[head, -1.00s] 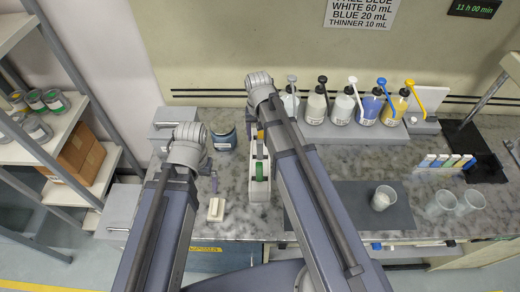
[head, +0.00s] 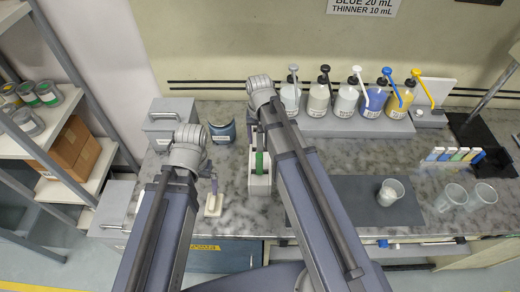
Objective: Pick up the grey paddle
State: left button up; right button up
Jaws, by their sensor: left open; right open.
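A light box-like holder (head: 260,187) stands on the counter, with a green handle (head: 259,163) upright in it. A narrow grey piece (head: 253,158) shows beside the green one; I cannot tell if it is the grey paddle. My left gripper (head: 214,186) points down, just above a small whitish block (head: 213,206); it is open, and I cannot tell if it touches the block. My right arm (head: 300,165) reaches over the holder's right side. My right gripper (head: 256,135) is open, mostly hidden behind that arm, near the holder's far end.
A blue-grey jar (head: 222,131) and a grey box (head: 172,122) stand at the back left. Several pump bottles (head: 345,103) line a ledge at the back. A dark mat (head: 350,205) with a clear cup (head: 390,192) lies at right. Two more cups (head: 452,197) stand beyond it.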

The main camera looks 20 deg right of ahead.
jog(key=shift+f+b, duration=0.4)
jog(key=shift+f, duration=0.55)
jog(key=shift+r, duration=0.1)
jog(key=shift+c, duration=0.2)
grip_shut()
